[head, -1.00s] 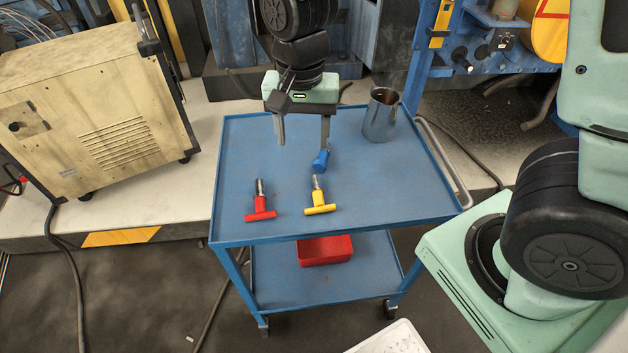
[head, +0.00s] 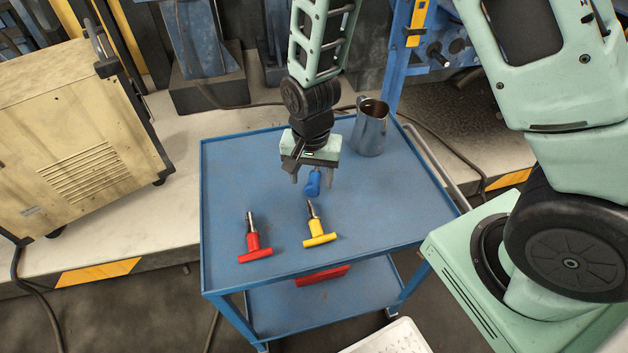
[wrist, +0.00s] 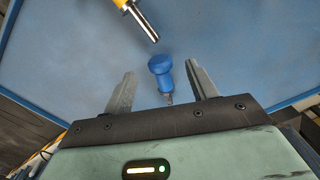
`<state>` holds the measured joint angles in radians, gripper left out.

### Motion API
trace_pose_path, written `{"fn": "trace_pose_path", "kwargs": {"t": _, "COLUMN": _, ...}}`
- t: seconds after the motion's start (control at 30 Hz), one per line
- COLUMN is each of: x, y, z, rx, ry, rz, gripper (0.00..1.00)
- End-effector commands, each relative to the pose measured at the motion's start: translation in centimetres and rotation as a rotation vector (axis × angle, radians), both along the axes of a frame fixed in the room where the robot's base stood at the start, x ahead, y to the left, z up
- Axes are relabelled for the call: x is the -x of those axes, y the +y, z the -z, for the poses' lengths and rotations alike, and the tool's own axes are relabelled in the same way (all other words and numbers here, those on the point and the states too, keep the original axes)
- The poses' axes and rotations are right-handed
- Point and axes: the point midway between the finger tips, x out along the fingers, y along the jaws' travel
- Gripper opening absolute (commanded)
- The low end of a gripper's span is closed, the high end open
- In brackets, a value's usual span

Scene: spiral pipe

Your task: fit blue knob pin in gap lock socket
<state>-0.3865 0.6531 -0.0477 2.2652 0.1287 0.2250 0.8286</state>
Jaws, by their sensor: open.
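The blue knob pin (head: 313,182) lies on the blue cart top in the head view, between the fingers of my gripper (head: 312,183). In the wrist view the blue knob pin (wrist: 162,72) shows its round knob pointing away and its thin metal end toward the palm. My gripper (wrist: 163,82) is open, with one finger on each side of the pin and a visible space between each finger and the knob. The gap lock socket cannot be made out in these frames.
A yellow-handled pin (head: 318,232) and a red-handled pin (head: 253,245) lie nearer the front of the cart (head: 225,200). A metal pitcher (head: 370,128) stands at the back right. A red bin (head: 322,275) sits on the lower shelf. The cart's left side is clear.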

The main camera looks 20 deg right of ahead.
Motion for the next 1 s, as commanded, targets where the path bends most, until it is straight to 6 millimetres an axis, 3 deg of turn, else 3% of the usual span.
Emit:
{"fn": "trace_pose_path", "kwargs": {"t": 0.23, "x": -0.1, "y": -0.3, "z": 3.2, "rx": 0.001, "ry": 0.003, "rz": 0.001, "gripper": 0.58}}
{"fn": "trace_pose_path", "kwargs": {"t": 0.57, "x": -0.2, "y": -0.2, "z": 4.0, "rx": 0.0, "ry": 0.0, "rz": 0.0, "gripper": 0.58}}
{"fn": "trace_pose_path", "kwargs": {"t": 0.77, "x": -0.2, "y": -0.2, "z": 4.0, "rx": 0.0, "ry": 0.0, "rz": 0.0, "gripper": 0.08}}
{"fn": "trace_pose_path", "kwargs": {"t": 1.0, "x": -0.2, "y": -0.2, "z": 4.0, "rx": 0.0, "ry": 0.0, "rz": 0.0, "gripper": 0.04}}
